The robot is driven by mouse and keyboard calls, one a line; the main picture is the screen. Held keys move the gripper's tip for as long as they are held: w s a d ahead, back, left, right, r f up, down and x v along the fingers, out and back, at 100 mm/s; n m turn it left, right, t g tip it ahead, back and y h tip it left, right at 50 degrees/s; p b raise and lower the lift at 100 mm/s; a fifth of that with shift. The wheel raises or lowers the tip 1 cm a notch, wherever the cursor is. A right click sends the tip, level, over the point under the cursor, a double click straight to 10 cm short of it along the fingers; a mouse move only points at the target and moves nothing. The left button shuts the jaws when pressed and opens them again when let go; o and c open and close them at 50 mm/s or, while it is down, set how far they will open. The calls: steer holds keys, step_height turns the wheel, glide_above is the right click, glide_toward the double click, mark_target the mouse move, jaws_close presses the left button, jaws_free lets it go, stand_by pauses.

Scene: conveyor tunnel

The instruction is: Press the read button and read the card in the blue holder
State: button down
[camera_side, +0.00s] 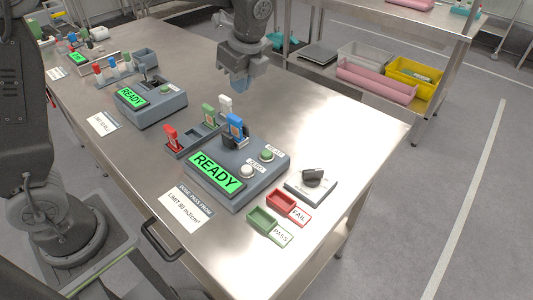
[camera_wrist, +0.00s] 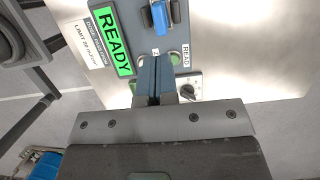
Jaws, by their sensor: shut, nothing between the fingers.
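The near grey reader (camera_side: 238,185) has a green display saying READY, which also shows in the wrist view (camera_wrist: 110,38). A green button (camera_side: 266,154) stands by the READ label; in the wrist view the button (camera_wrist: 175,58) is just right of my fingertips. A white button (camera_side: 247,170) stands beside it, mostly hidden by my fingers in the wrist view. My gripper (camera_side: 237,84) is shut and empty, raised above the table behind the reader.
Red (camera_side: 172,138), green and white holders stand near the blue one. A dial box (camera_side: 311,184), a red FAIL tray (camera_side: 281,200) and a green PASS tray (camera_side: 262,219) lie right of the reader. A second READY reader (camera_side: 150,103) stands farther back. The table's right side is clear.

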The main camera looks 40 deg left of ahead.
stand_by(0.3)
steer(key=m+t+h, duration=0.1)
steer(key=m+t, duration=0.6)
steer(key=t, duration=0.2)
glide_above(264, 152)
step_height(264, 152, down, 4)
steer(key=shift+d, duration=0.1)
steer(key=shift+f, duration=0.15)
steer(key=shift+f, duration=4.3)
steer(key=shift+f, duration=0.4)
